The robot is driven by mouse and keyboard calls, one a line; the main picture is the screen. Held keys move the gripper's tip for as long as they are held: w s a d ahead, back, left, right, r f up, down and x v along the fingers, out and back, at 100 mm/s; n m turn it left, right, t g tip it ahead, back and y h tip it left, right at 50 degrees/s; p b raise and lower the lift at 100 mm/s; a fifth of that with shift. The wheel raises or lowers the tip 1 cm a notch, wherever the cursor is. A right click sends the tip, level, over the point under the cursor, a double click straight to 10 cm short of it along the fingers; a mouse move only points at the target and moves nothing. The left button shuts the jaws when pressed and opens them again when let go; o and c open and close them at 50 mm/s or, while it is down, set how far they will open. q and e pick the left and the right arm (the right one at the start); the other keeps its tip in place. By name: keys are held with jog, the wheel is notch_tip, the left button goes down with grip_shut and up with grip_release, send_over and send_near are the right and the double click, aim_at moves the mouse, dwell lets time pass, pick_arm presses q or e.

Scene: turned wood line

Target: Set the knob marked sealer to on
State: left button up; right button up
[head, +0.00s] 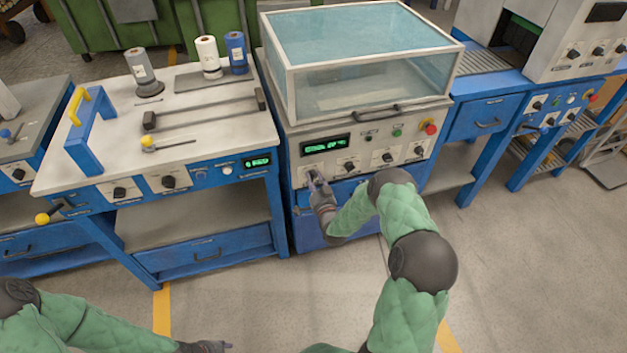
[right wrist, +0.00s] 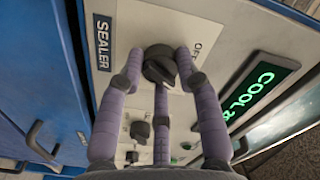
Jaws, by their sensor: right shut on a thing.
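The sealer knob (right wrist: 158,60) is a dark round knob on a pale plate, with a SEALER label (right wrist: 103,41) to its left and OFF lettering to its right in the right wrist view. My right gripper (right wrist: 160,66) has its purple fingers around this knob and is shut on it. In the head view my right gripper (head: 315,180) is at the left end of the glass-topped machine's front panel, hiding the knob. I cannot tell which mark the knob points to. My left gripper (head: 212,347) is at the bottom edge, away from the machines, its fingers unclear.
A green-lit display (head: 325,145) sits just above the knob, also visible in the wrist view (right wrist: 258,92). Other knobs (head: 387,157) and a red button (head: 431,127) line the panel. A blue workbench (head: 200,105) stands to the left. The floor in front is clear.

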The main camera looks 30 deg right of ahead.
jog(key=o, duration=1.1)
jog(key=shift+w+d+r, duration=0.15)
jog(key=shift+d+r, duration=0.2)
jog(key=shift+r, duration=0.1)
jog(key=shift+o, duration=0.2)
jog(key=shift+a+f, duration=0.1)
jog(key=shift+f, duration=0.05)
jog(key=shift+s+a+f, duration=0.15)
jog(key=shift+s, duration=0.35)
jog(key=v, duration=1.1)
jog(key=shift+a, duration=0.1)
